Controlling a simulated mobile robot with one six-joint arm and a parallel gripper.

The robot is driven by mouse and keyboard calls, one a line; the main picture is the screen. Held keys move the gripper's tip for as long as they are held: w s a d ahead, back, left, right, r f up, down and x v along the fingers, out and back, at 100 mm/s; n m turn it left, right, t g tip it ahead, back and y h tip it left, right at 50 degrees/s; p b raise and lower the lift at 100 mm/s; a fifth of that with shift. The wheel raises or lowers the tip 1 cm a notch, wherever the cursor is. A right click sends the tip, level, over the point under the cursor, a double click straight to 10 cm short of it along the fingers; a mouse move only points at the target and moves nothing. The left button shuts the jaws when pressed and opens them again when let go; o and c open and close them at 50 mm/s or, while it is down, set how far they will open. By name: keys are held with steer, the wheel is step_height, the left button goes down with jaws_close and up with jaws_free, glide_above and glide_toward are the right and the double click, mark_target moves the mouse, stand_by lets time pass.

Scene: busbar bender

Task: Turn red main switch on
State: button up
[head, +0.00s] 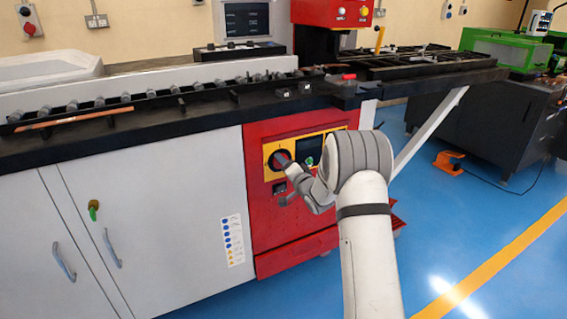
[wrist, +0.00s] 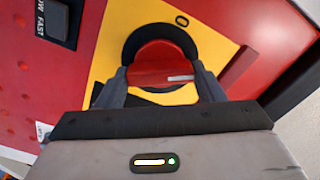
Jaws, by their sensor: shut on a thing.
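The red main switch (wrist: 160,62) is a round red knob in a black ring on a yellow plate (wrist: 112,45). In the wrist view a "0" mark shows at the plate's upper right, and a pale mark lies on the knob's lower right. My gripper (wrist: 163,80) has its two dark fingers on either side of the knob and is shut on it. In the head view my gripper (head: 285,165) reaches the yellow plate (head: 270,150) on the red panel; it and my arm hide most of the knob there.
Right of the plate is a second yellow panel with a dark screen and a green knob (head: 309,162). A black switch (wrist: 57,20) sits at the wrist view's upper left. The black worktop (head: 215,110) juts out above.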

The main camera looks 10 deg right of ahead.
steer(key=m+p, duration=0.2)
steer(key=m, duration=0.4)
steer(key=shift+f, duration=0.15)
steer(key=shift+p, duration=0.3)
steer(key=o, duration=1)
steer(key=shift+s, duration=0.1)
steer(key=p+v, duration=0.1)
steer(key=v, duration=0.6)
steer(key=shift+s+d, duration=0.15)
steer(key=shift+s, duration=0.15)
